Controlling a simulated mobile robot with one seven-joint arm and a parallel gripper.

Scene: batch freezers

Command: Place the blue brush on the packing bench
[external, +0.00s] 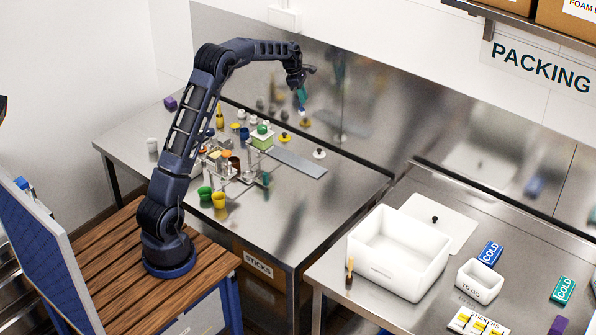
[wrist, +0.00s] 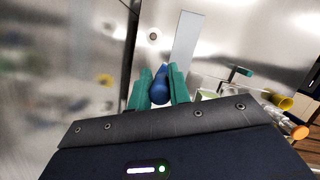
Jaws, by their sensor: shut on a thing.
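My gripper (external: 303,96) is raised above the back of the left steel bench, its teal fingers pointing down. In the wrist view my gripper (wrist: 161,88) is shut on the blue brush (wrist: 159,88), whose rounded blue end shows between the fingers. In the external view the brush is too small to make out clearly below the fingertips. The packing bench (external: 500,225) is the steel bench at the right, under the PACKING sign (external: 540,67). My gripper is well away from it.
A white foam box (external: 398,270), its lid (external: 430,215), a TO GO tub (external: 479,284), a brown-handled brush (external: 349,271) and cold packs (external: 490,253) occupy the packing bench. Cups and a small rack (external: 238,165) crowd the left bench. A gap separates the benches.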

